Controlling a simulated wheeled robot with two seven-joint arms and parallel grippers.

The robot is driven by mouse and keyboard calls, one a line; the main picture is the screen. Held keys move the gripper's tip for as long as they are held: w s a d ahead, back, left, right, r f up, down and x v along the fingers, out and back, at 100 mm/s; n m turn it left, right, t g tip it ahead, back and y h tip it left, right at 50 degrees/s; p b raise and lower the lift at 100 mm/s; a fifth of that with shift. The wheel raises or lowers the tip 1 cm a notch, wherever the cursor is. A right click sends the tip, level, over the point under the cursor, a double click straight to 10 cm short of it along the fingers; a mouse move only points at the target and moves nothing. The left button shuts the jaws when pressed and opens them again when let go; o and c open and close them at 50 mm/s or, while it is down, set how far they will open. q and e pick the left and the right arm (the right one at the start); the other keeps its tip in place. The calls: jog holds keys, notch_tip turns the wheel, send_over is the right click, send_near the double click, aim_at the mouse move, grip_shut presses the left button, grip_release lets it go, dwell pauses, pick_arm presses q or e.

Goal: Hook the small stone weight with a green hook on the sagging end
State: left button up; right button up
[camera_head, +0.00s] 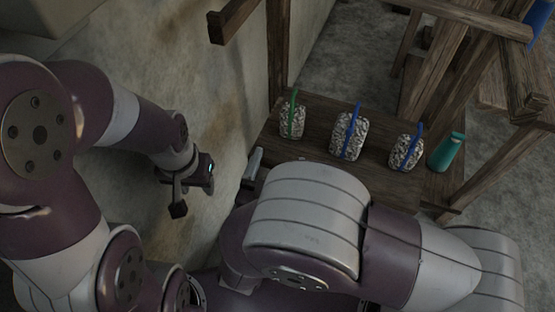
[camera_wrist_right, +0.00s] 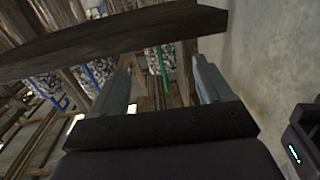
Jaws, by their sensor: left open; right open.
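The small stone weight (camera_head: 291,122) with a green hook (camera_head: 293,115) stands upright on a dark wooden shelf (camera_head: 310,158), leftmost in a row. In the right wrist view its green hook (camera_wrist_right: 163,66) shows beyond and between the fingers of my right gripper (camera_wrist_right: 160,82), which is open and empty. In the head view my right arm hides most of that gripper. My left gripper (camera_head: 178,209) is open and empty, left of the shelf, in front of the pale wall. I cannot make out the sagging end.
Loom posts (camera_head: 279,45) rise around the shelf. A dark wooden beam (camera_wrist_right: 110,35) crosses close before my right gripper.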

aim_at(290, 132)
jog(key=b+x, duration=0.1)
jog(key=x, duration=0.8)
jog(key=shift+w+d+r, duration=0.1)
jog(key=shift+w+d, duration=0.25)
jog(key=shift+w, duration=0.55)
jog(key=shift+c, duration=0.4)
